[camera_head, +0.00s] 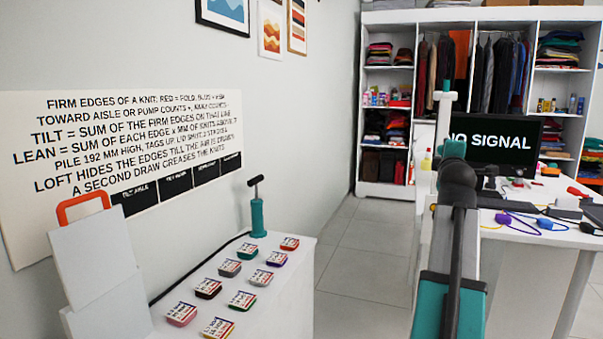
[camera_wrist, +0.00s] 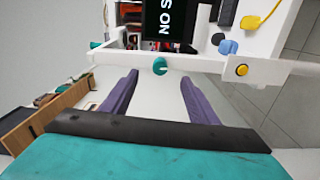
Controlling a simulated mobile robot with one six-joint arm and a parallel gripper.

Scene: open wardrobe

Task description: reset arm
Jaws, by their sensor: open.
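My arm (camera_head: 457,200) stands raised and folded at the right of the head view, in front of the desk. In that view I cannot make out its fingertips. In the wrist view my gripper (camera_wrist: 160,78) shows two purple fingers spread wide apart. They are open, with nothing held between them. A white bar with teal and yellow round parts crosses beyond the fingertips; I cannot tell what it belongs to.
A white table (camera_head: 292,290) at lower left holds several small labelled folded bundles, a teal hand pump (camera_head: 258,215) and a white board (camera_head: 85,255). A white desk (camera_head: 575,232) with a monitor (camera_head: 497,142) stands right. An open wardrobe (camera_head: 385,188) is behind. Floor between is clear.

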